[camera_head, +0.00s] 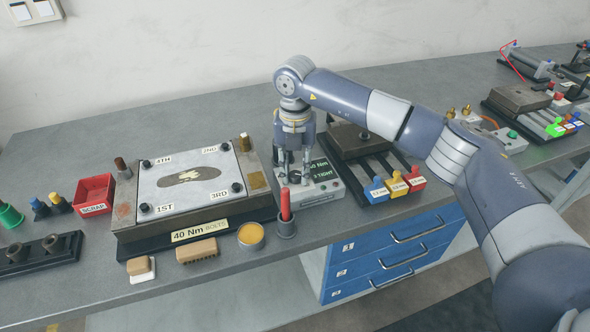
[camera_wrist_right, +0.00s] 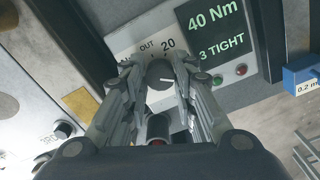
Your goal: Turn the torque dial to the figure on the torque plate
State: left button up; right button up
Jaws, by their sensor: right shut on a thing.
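My right gripper (camera_head: 290,172) points down over the torque box (camera_head: 325,195). The figure 20 and the word OUT are printed beside the dial; other marks are hidden by the fingers. The box's screen (camera_wrist_right: 215,35) reads "40 Nm" and "3 TIGHT". My left gripper is not in view.
The block with its white numbered plate (camera_head: 190,183) stands left of the box. A red-handled tool in a dark cup (camera_head: 286,228) stands close in front. Coloured blocks (camera_head: 397,184) sit to the right. A red scrap bin (camera_head: 94,193) is at the left. The back of the bench is clear.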

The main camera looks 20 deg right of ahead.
aim_at(295, 173)
jog(key=shift+r+m, duration=0.1)
jog(key=shift+m, duration=1)
jog(key=shift+w, duration=0.1)
jog(key=o, duration=1.1)
jog(key=shift+c, duration=0.2)
notch_tip(295, 173, up, 12)
